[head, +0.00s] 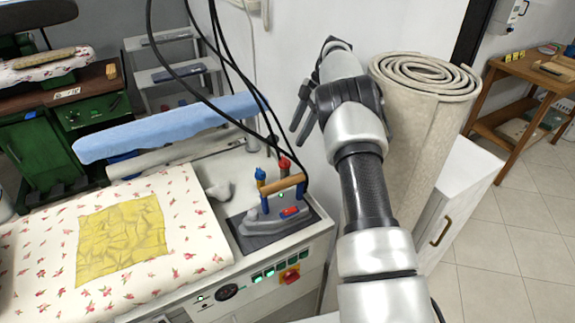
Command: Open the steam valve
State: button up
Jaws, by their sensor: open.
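A small red-topped knob (285,163) and a blue-topped one (260,174) stand upright behind the steam iron (274,217). One of them may be the steam valve; I cannot tell which, or how either is turned. The iron is grey with a wooden handle and rests on a dark pad at the right end of the ironing station. My gripper (297,129) is open and appears empty, with its dark fingers in front of the white wall. It is above and to the right of the knobs, apart from them. My wrist partly hides the gripper.
Black cables (235,75) hang over the station, left of my gripper. A blue padded arm board (170,127) lies behind the floral ironing board (190,232), which carries a yellow cloth (122,236). A rolled carpet (415,130) stands close to the right of my arm.

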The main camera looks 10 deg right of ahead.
aim_at(285, 159)
jog(key=b+x, duration=0.6)
jog(key=x, duration=0.3)
jog(key=shift+a+f, duration=0.1)
jog(key=shift+f, duration=0.05)
jog(key=shift+c, duration=0.3)
jog(key=shift+b, duration=0.3)
jog(key=c, duration=1)
